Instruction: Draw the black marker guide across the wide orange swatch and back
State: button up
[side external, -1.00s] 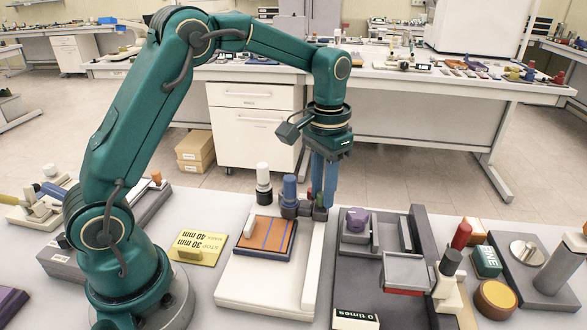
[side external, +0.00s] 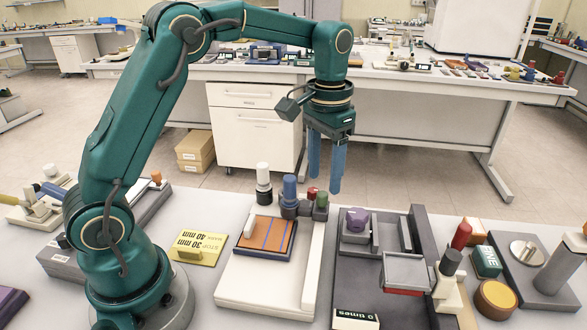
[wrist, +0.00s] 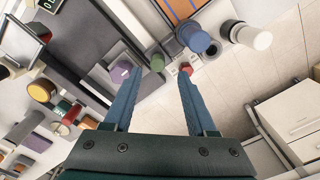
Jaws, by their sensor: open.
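The orange swatch (side external: 278,234), crossed by blue lines, lies on a white board (side external: 262,285); part of it shows at the top of the wrist view (wrist: 181,10). I cannot tell which is the black marker guide. My gripper (side external: 323,185) is open and empty, raised near the red and green tops; its fingers also show in the wrist view (wrist: 160,73).
A grey tray (side external: 418,228) with a purple knob (side external: 356,217) stands right of the board. A red-topped cylinder (side external: 461,235) and several other pieces crowd the right. Above the board is clear.

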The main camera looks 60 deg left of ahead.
aim_at(323, 194)
jog(key=shift+r, duration=0.85)
jog(key=shift+s+d, duration=0.2)
jog(key=shift+f, duration=2.6)
grip_shut()
